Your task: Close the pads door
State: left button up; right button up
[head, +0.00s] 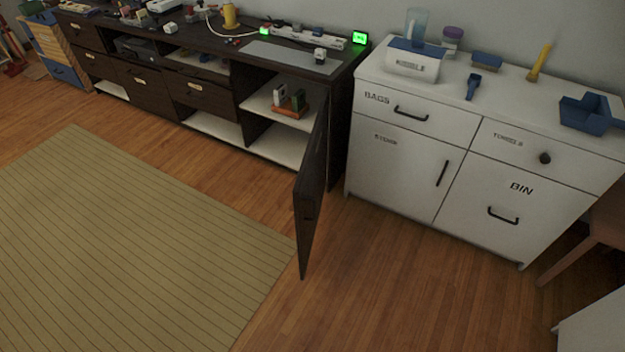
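A dark brown cabinet door (311,190) stands wide open, swung out over the floor from the right end of the long dark media cabinet (215,75). I see it nearly edge-on; a small dark label or handle sits low on it, and I cannot read whether it says pads. Neither of my grippers is in view.
A white cabinet (430,150) with shut drawers and doors stands to the right, marked BAGS, TOWELS and BIN. A striped rug (130,240) covers the left floor. Bare wood floor (400,280) is clear in front of the white cabinet. A brown chair (600,225) is at far right.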

aim_at(309, 189)
jog(key=i+l+u, duration=0.25)
jog(key=i+l, duration=0.3)
jog(key=i+l+u, duration=0.25)
jog(key=i+l, duration=0.35)
jog(key=l, duration=0.1)
